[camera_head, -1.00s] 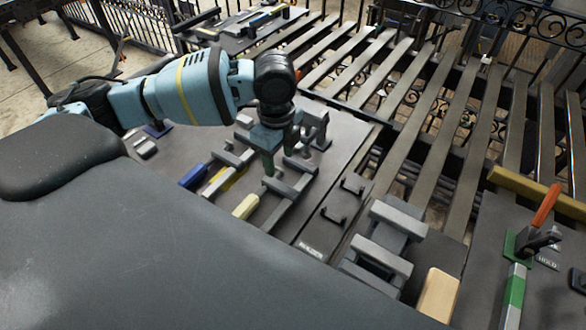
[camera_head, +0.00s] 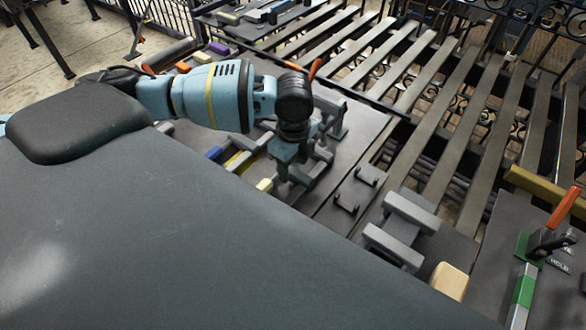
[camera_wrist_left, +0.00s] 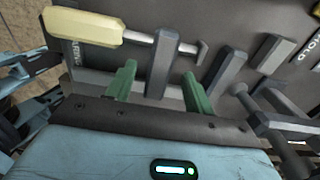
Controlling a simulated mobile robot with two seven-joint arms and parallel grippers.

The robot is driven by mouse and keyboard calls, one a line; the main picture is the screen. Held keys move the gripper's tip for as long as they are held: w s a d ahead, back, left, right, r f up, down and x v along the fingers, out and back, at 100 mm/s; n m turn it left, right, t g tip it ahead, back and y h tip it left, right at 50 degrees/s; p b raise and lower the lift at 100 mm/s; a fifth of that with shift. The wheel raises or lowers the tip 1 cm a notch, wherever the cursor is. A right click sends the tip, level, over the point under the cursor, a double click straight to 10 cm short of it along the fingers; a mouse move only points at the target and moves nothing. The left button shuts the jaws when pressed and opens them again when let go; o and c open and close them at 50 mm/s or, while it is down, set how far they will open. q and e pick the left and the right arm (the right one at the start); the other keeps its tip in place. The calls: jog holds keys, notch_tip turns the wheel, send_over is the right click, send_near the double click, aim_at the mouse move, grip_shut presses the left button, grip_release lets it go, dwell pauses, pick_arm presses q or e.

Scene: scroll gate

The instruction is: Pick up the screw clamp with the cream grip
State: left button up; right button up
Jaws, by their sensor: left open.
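The screw clamp with the cream grip (camera_head: 265,185) lies on the dark board, its grip toward my body in the head view. In the left wrist view its cream grip (camera_wrist_left: 85,27) is at the upper left, with a thin rod leading to a grey bar (camera_wrist_left: 162,62). My left gripper (camera_head: 284,172) is low over the clamp, and its fingertips are hidden in the head view. In the left wrist view its green fingers (camera_wrist_left: 158,82) are open, one on each side of the grey bar. Whether they touch it cannot be told. My right gripper is in neither view.
Clamps with a blue grip (camera_head: 214,153) and a yellow grip (camera_head: 238,161) lie to the left. Grey clamp parts (camera_head: 330,115) stand close behind the gripper. A slatted metal surface (camera_head: 440,130) and a lever with an orange handle (camera_head: 563,207) are to the right.

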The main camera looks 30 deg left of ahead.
pick_arm(q)
jog(key=shift+f, duration=0.55)
grip_shut()
jog(key=shift+r, duration=0.1)
